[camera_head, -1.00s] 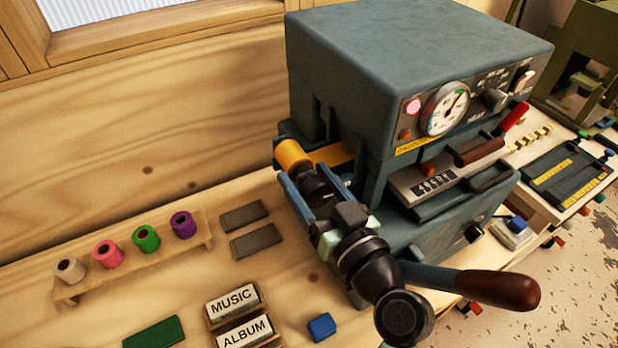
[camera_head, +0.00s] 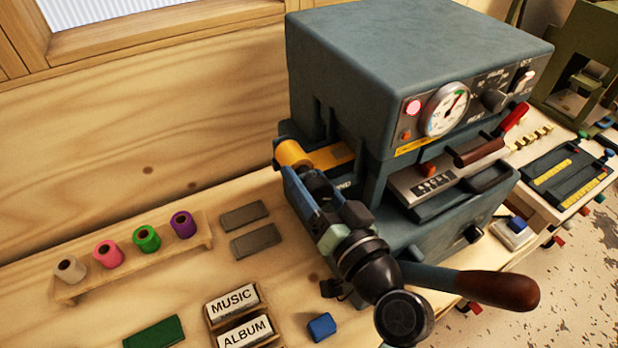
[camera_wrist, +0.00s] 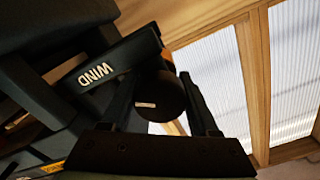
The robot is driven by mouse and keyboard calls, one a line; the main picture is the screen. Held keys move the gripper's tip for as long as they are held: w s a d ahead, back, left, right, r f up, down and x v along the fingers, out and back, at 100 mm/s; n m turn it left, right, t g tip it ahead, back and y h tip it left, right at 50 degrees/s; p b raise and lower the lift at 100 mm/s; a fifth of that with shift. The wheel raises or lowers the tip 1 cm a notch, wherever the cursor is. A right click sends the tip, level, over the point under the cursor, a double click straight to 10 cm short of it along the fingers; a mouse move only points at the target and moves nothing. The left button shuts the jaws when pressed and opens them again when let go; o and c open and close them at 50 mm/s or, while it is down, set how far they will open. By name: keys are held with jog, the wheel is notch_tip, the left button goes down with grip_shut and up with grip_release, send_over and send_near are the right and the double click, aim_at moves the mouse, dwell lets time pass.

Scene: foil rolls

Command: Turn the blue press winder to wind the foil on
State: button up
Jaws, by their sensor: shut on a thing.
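The blue-grey press (camera_head: 420,60) stands on the bench with a gold foil roll (camera_head: 293,154) at its left side. A gold foil strip (camera_head: 333,156) runs from the roll into the press. My gripper (camera_head: 312,180) is at the press's left side, just in front of the roll, and mostly hides the winder in the head view. In the wrist view, my gripper (camera_wrist: 160,92) has a finger on each side of the dark round winder knob (camera_wrist: 158,100) and is shut on it. A part marked WIND (camera_wrist: 98,75) lies beside the knob. The exact contact is dark.
A rack (camera_head: 135,262) with white, pink, green and purple rolls stands at left. Two grey blocks (camera_head: 257,241), MUSIC and ALBUM type holders (camera_head: 238,315), a green block (camera_head: 153,332) and a blue block (camera_head: 321,326) lie on the bench. A brown-handled lever (camera_head: 497,290) sticks out at front right.

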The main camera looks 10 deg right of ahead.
jog(key=o, duration=1.4)
jog(key=s+d+n+b, duration=0.4)
jog(key=s+n, duration=0.1)
jog(key=s, duration=0.7)
jog(key=shift+w+a+r+m+g+h+p, duration=0.45)
jog(key=shift+w+r+m+g+h+p, duration=0.6)
jog(key=shift+w+r+p, duration=2.8)
jog(key=shift+w+a+r+m+g+h+p, duration=0.65)
jog(key=shift+w+r+m+p, duration=0.85)
jog(key=shift+w+r+p, duration=2.35)
jog(key=shift+w+a+r+m+g+h+p, duration=0.45)
jog(key=shift+w+r+m+h+p, duration=0.75)
jog(key=shift+w+r+p, duration=2.65)
